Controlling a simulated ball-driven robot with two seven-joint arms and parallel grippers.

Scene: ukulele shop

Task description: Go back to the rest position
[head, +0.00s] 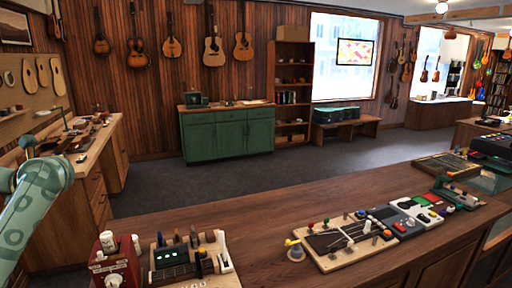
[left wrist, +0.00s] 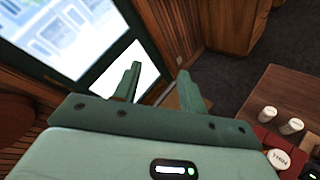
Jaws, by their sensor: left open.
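My left arm (head: 36,205) comes in at the left edge of the head view, a pale green link beside the wooden counter (head: 250,205). Its gripper is outside the head view. In the left wrist view my left gripper (left wrist: 160,88) has its two green fingers apart, with nothing between them. It points toward a window and the floor, clear of the counter. My right arm and right gripper do not show in either view.
A red box with white knobs (head: 115,266) stands at the counter's near left, beside a wooden board with a green-lit device (head: 172,258). A wooden board with controls (head: 345,240) lies further right. A green cabinet (head: 228,133) stands across open grey floor (head: 290,172).

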